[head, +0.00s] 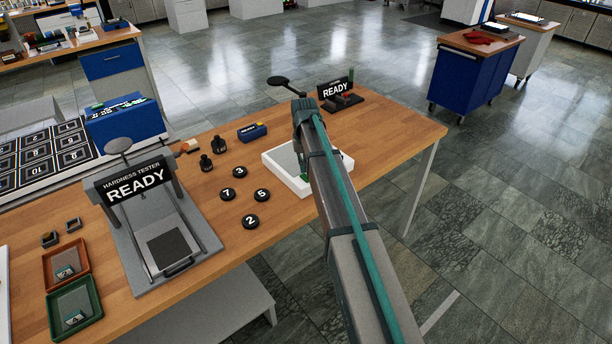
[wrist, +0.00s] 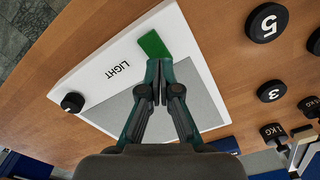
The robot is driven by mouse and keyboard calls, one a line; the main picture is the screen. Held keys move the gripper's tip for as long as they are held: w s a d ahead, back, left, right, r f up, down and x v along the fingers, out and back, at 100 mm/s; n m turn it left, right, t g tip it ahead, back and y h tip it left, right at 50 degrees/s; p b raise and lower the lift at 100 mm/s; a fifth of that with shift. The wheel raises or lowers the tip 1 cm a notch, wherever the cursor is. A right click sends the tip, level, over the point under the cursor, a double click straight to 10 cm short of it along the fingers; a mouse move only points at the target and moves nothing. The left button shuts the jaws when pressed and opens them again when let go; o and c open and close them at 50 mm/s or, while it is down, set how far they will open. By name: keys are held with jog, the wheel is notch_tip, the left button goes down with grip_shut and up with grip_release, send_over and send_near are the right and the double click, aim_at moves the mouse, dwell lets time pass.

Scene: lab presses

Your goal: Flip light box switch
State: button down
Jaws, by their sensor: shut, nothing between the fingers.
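The light box (wrist: 112,72) is a white case marked LIGHT, lying on the wooden bench, with a grey panel (wrist: 200,100). A green rectangular patch (wrist: 154,44) sits near its upper edge and a small black round knob (wrist: 73,102) near its left corner. I cannot tell which of these is the switch. In the head view the box (head: 275,167) is partly hidden behind my arm. My gripper (wrist: 162,92) is shut and empty, above the box, with its tips over the area between the green patch and the grey panel. Contact cannot be told.
Black numbered discs (head: 250,222) and dark weights (head: 206,163) lie left of the box. A hardness tester (head: 133,182) stands further left. A second READY display (head: 337,88) is at the bench's far right. The bench's right part is clear.

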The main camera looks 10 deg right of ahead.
aim_at(304, 176)
jog(key=shift+r+p, duration=1.15)
jog(key=shift+r, duration=1.15)
jog(key=shift+f, duration=0.1)
